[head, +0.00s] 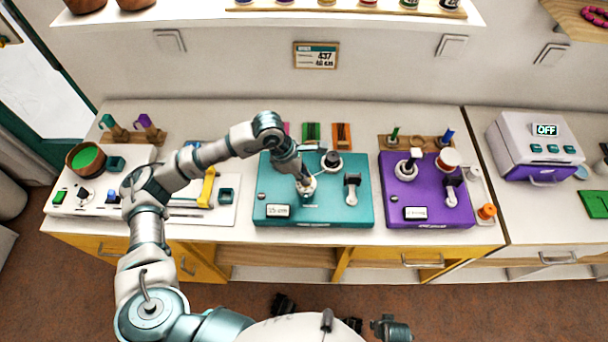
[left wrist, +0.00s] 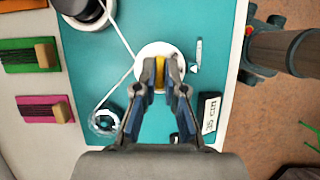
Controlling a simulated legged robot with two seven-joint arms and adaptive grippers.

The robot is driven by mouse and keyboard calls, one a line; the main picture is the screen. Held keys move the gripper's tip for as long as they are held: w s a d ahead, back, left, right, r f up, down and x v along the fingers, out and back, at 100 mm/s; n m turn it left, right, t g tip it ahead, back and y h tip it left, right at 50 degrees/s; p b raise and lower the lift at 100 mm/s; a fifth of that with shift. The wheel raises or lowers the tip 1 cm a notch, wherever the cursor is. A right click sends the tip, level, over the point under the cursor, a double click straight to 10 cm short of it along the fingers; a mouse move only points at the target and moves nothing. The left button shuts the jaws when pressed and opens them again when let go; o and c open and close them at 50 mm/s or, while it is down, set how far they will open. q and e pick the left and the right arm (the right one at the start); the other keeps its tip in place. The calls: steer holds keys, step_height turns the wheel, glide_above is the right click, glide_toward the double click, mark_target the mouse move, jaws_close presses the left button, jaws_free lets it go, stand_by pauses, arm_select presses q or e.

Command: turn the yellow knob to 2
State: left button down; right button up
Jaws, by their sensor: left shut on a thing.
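The yellow knob (left wrist: 160,72) sits on a round white dial (left wrist: 149,52) on the teal board (head: 264,190). My left gripper (left wrist: 162,68) is shut on the yellow knob, with one finger on each side of it. In the head view my left gripper (head: 306,184) reaches down onto the dial and hides the knob. The dial's markings are too small or covered to read, so I cannot tell the knob's setting.
The teal board also carries a black knob on a white disc (head: 332,161), a dark-topped lever (head: 351,188) and a label (head: 277,211). A purple board (head: 430,214) stands to the right. A white board (head: 90,208) lies left, and a box reading OFF (head: 515,145) stands far right.

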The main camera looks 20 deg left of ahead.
stand_by(0.4)
arm_select(q)
steer(key=c, duration=1.3)
jaws_free()
steer(key=shift+w, duration=0.1)
steer(key=shift+o, duration=0.2)
steer(key=v, duration=1.2)
steer(key=shift+f, duration=0.1)
